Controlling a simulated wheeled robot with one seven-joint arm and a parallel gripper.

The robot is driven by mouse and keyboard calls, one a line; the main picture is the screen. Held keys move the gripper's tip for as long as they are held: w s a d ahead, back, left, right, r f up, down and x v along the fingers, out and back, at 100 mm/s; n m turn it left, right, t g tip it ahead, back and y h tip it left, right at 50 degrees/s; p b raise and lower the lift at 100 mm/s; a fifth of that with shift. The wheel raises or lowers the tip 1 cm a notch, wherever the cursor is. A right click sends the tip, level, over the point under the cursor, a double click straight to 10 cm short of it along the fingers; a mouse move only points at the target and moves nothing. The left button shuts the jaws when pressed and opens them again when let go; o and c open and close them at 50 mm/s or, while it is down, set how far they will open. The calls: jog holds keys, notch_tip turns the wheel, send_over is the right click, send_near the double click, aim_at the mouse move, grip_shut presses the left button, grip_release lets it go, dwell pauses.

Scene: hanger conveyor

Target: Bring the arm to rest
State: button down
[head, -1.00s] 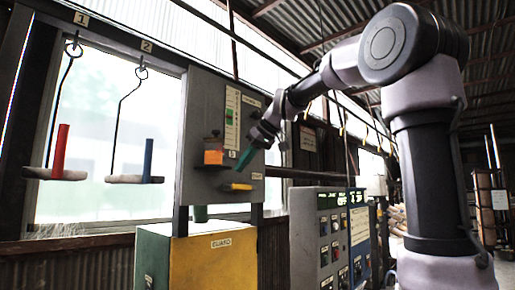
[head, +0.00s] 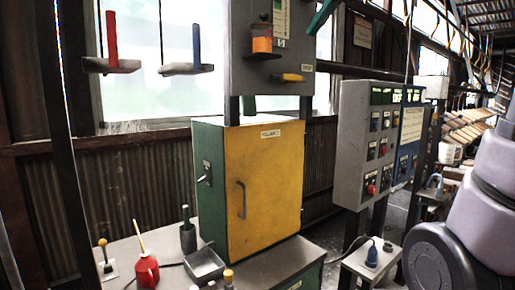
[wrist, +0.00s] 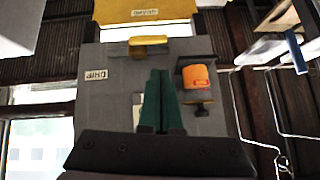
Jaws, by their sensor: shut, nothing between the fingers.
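My gripper (wrist: 160,100) shows in the wrist view with its two green fingers together and nothing between them. It points at the grey wall panel (wrist: 110,65), which appears upside down there. In the head view only the green fingers (head: 322,16) show at the top edge, right of the grey panel (head: 243,70). The rest of the forearm is out of that view. A thick grey and black part of my arm (head: 480,205) fills the right edge.
On the panel are an orange jar (head: 262,40) and a yellow handle (head: 290,78). A red peg (head: 111,35) and a blue peg (head: 196,42) stand on hanging trays at left. Below are a yellow-fronted cabinet (head: 265,200), a red oil can (head: 146,270) and a control box (head: 352,140).

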jog(key=s+d+f+m+h, duration=0.1)
jog(key=s+d+f+m, duration=0.1)
jog(key=s+f, duration=0.3)
jog(key=s+d+f+m+h, duration=0.1)
jog(key=s+d+f+m, duration=0.2)
jog(key=f, duration=0.9)
jog(key=s+d+f+m+h, duration=0.1)
jog(key=s+f+m, duration=0.3)
jog(key=s+f, duration=0.4)
jog(key=shift+s+d+f+m+h, duration=0.3)
jog(key=shift+s+d+f+m, duration=0.1)
jog(key=shift+d, duration=0.4)
